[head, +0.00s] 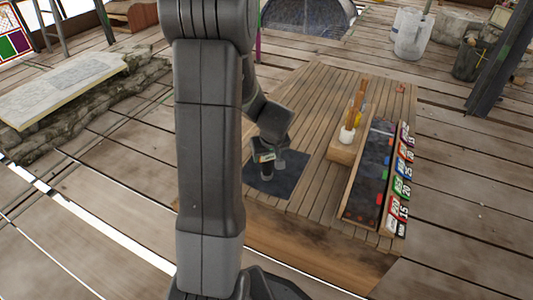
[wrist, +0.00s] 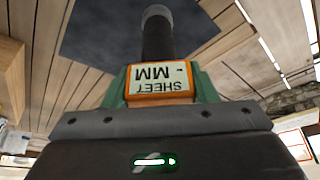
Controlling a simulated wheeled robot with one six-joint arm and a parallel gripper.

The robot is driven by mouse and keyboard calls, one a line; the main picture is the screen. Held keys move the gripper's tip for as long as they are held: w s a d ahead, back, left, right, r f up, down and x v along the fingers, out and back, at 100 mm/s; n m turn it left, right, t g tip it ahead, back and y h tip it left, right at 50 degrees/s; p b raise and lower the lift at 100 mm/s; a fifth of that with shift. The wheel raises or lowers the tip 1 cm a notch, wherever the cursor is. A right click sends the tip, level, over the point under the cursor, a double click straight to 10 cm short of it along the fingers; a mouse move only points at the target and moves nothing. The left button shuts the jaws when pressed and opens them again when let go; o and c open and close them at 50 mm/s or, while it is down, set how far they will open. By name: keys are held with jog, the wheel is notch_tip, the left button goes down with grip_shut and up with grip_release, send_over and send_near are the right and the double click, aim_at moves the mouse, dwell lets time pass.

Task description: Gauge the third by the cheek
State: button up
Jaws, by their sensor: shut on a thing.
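My gripper (head: 268,158) is shut on a hand gauge (wrist: 160,82), low over a dark mat (head: 283,187) on the plank table. In the wrist view the gauge has an orange-edged pale display reading "SHEET" and "MM" upside down, green parts at its sides, and a dark cylinder (wrist: 157,36) pointing away toward the mat. I cannot tell whether its tip touches the mat. Right of it, a long dark tray (head: 361,224) holds dark pieces with small coloured marks. Several numbered cards (head: 397,208) stand along its right side; 15 and 20 are legible. No cheek is identifiable.
A stone-edged bench (head: 70,85) is at left, a pale bucket (head: 411,35) at back right. My arm hides the table's left part. Front table planks are clear.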

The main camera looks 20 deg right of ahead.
jog(key=shift+f, duration=0.1)
dwell(0.3)
jog(key=shift+f+b, duration=1.65)
jog(key=shift+b, duration=0.1)
jog(key=shift+r, duration=0.15)
dwell(1.2)
jog(key=shift+r+p, duration=1.6)
jog(key=shift+r, duration=0.9)
